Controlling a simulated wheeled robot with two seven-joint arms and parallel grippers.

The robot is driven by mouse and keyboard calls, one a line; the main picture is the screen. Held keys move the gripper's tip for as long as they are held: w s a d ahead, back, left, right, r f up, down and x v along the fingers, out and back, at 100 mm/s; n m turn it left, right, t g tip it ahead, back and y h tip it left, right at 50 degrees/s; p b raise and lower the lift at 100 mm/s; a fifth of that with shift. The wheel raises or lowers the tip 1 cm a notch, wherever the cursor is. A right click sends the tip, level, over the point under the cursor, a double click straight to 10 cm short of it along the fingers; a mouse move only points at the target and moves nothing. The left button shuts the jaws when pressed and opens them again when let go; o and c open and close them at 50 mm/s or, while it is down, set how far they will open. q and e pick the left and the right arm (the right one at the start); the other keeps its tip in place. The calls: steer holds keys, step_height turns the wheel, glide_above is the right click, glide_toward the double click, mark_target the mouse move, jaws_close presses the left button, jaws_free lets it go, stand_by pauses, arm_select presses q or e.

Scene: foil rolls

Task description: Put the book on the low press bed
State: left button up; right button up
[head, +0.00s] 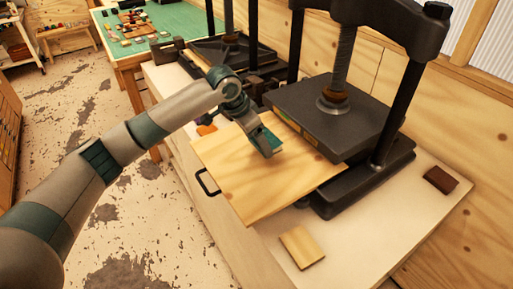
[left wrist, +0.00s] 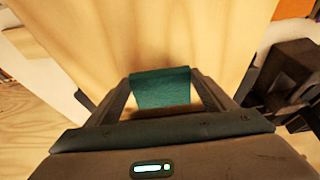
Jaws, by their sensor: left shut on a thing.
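A small teal book (left wrist: 162,88) sits between the two fingers of my left gripper (left wrist: 165,100) in the left wrist view. In the head view the left gripper (head: 267,150) is shut on the book, whose teal edge (head: 275,142) shows beside the fingers. It is over a pale wooden board (head: 240,185), which juts out from under the dark plate of the near press (head: 335,112). I cannot tell whether the book touches the board. A second dark press bed (head: 222,50) stands farther back. My right gripper is not in view.
The presses stand on a pale bench (head: 345,245). A small wooden block (head: 302,246) lies at its front and a dark brown block (head: 440,180) at the right. A table with a green mat (head: 180,20) is behind. A black handle (head: 207,183) is at the board's left.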

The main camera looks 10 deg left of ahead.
mark_target(257, 148)
arm_select(q)
step_height(257, 148, down, 3)
steer(key=shift+r+p, duration=0.1)
steer(key=shift+p, duration=0.65)
steer(key=shift+f, duration=0.35)
steer(key=o, duration=1.1)
steer(key=shift+f, duration=0.1)
steer(key=b+v, duration=0.3)
steer(key=v, duration=0.9)
